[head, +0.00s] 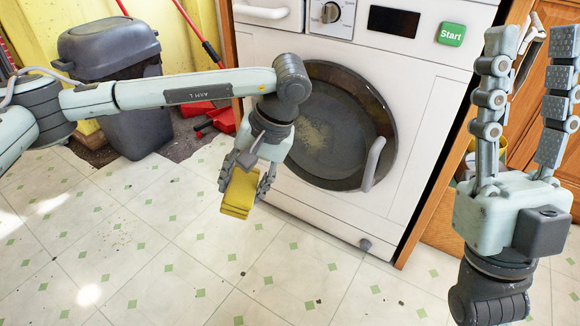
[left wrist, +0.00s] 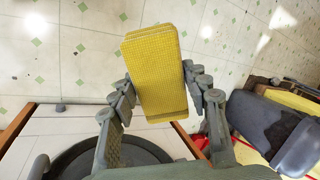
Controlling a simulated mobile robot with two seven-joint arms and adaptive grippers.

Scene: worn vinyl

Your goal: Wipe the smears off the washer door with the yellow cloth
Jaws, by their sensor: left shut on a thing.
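The washer (head: 410,100) stands at the back centre with its round door (head: 350,105) shut; the door's handle (head: 373,163) is on its right side. A pale tan smear (head: 314,133) shows on the dark door glass. My left gripper (head: 248,185) is shut on the folded yellow cloth (head: 238,193), in front of and to the left of the door, apart from it. The left wrist view shows the cloth (left wrist: 153,75) between the fingers. My left arm hides part of the door's left side. My right gripper (head: 527,50) is raised at the right, open and empty, fingers pointing up.
A grey bin (head: 135,100) with a dark lid stands at the back left, beside red-handled tools (head: 205,45) and a red dustpan (head: 222,118). A wooden cabinet (head: 562,130) is at the right. The tiled floor in front is clear apart from specks.

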